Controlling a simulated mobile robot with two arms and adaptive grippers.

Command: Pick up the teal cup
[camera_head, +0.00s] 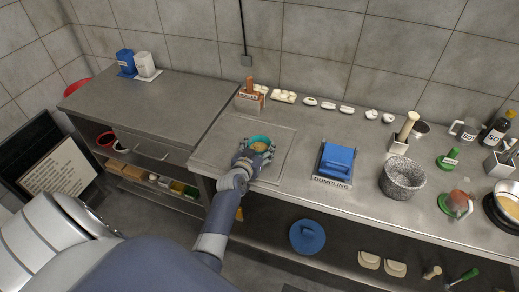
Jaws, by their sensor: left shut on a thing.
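The teal cup (260,140) is over the left part of the steel counter, inside a square outline in its surface. Its rim and a brownish content show from above. My left gripper (258,151) is shut on the cup from the near side, with fingers around it. The gripper hides the cup's lower part, so I cannot tell whether the cup touches the counter. My right gripper is not in view.
A blue block on a dumpling-labelled stand (334,180) and a grey stone mortar (402,178) stand to the right. Small white dishes (328,105) line the back. A darker counter (150,105) lies left. A shelf with a blue lid (307,236) is below.

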